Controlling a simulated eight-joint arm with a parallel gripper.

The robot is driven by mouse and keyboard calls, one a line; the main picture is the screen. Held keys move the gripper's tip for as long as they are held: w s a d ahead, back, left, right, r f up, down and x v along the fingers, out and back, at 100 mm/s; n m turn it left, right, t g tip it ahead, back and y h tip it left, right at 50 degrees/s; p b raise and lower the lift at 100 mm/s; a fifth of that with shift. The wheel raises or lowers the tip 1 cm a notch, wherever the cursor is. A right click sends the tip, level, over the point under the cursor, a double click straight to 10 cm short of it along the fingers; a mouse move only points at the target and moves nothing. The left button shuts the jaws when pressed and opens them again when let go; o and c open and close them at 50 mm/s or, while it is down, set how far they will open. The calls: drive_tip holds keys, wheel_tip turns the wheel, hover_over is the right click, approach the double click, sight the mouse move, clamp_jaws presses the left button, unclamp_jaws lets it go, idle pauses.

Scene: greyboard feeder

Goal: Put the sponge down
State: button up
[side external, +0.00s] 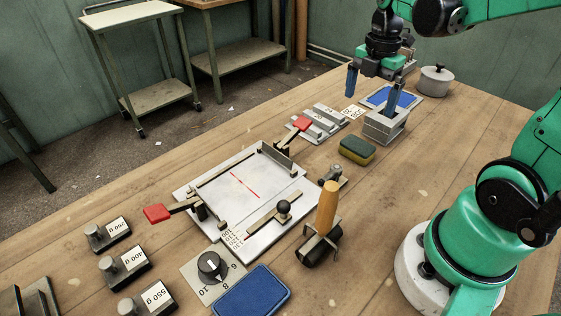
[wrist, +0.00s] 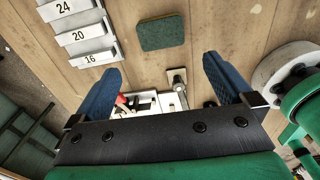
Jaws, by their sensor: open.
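The sponge (side external: 357,150), green on top and yellow below, lies flat on the wooden table in the side view. Its green face also shows in the wrist view (wrist: 162,32), at the top middle, a little beyond my fingertips. My gripper (side external: 370,104) is open, with its two blue fingers wide apart and nothing between them. It hangs above the table behind the sponge, near a grey open box, and is apart from the sponge. It also shows in the wrist view (wrist: 164,65).
The grey box (side external: 385,128) stands just behind the sponge. A numbered grey stepped block (side external: 318,124) lies to its left. A white plate fixture (side external: 240,190) with red-handled levers is further left. A lidded pot (side external: 436,82) stands at the back. Bare table lies right of the sponge.

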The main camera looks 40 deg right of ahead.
drive_tip(key=a+r+m+t, duration=0.1)
drive_tip(key=a+m+t, duration=0.6)
drive_tip(key=a+m, duration=0.6)
drive_tip(key=m, duration=0.4)
drive_tip(key=shift+w+a+r+m, duration=0.15)
drive_tip(key=shift+w+r+m, duration=0.15)
drive_tip(key=shift+m, duration=0.1)
drive_tip(key=shift+c, duration=0.3)
drive_tip(key=g, duration=0.7)
hover_over(358, 144)
wheel_tip(358, 144, down, 8)
drive_tip(key=shift+f, duration=2.85)
